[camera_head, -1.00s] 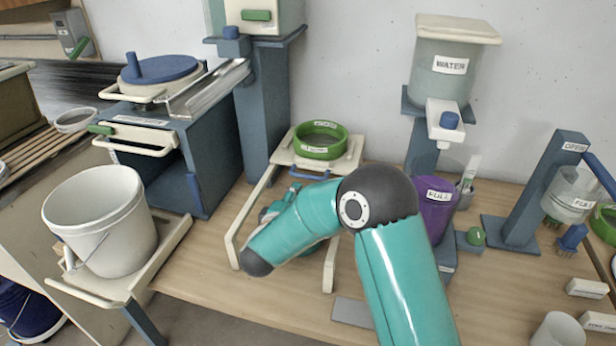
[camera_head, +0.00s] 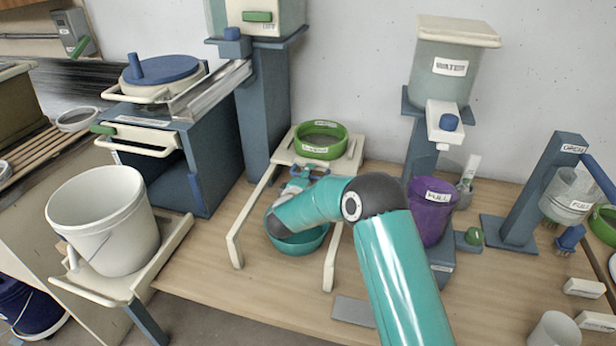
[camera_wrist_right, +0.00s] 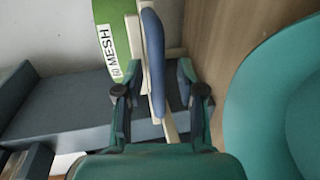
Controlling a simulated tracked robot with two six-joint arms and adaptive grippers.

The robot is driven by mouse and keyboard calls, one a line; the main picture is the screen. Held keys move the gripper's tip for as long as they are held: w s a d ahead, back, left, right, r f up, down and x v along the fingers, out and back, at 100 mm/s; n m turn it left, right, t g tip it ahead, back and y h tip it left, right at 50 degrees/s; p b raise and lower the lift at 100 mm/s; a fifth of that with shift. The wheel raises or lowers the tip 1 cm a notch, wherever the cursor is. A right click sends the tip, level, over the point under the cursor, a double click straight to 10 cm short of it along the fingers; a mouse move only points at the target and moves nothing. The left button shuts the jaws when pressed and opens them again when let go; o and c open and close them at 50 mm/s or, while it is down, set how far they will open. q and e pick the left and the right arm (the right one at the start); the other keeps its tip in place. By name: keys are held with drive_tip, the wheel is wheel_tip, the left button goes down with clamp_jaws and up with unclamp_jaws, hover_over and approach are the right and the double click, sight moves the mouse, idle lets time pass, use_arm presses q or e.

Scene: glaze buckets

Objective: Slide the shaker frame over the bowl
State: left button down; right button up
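The shaker frame (camera_head: 283,155) is cream, with a green mesh ring (camera_head: 320,142) on top and a blue handle at its front edge. Two cream rails run forward from it. The teal bowl (camera_head: 306,244) sits on the table between the rails, nearer me than the ring and partly hidden by my right arm. My right gripper (camera_head: 302,175) is at the handle. In the right wrist view its fingers (camera_wrist_right: 160,92) stand apart on both sides of the blue handle (camera_wrist_right: 152,60), with visible gaps. The bowl (camera_wrist_right: 265,110) also shows there at right. My left gripper is out of view.
A blue column (camera_head: 262,115) stands behind left of the frame. A purple container (camera_head: 431,212) and a water dispenser (camera_head: 440,75) are to the right. A white bucket (camera_head: 103,222) stands on a shelf at left.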

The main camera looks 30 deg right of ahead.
clamp_jaws()
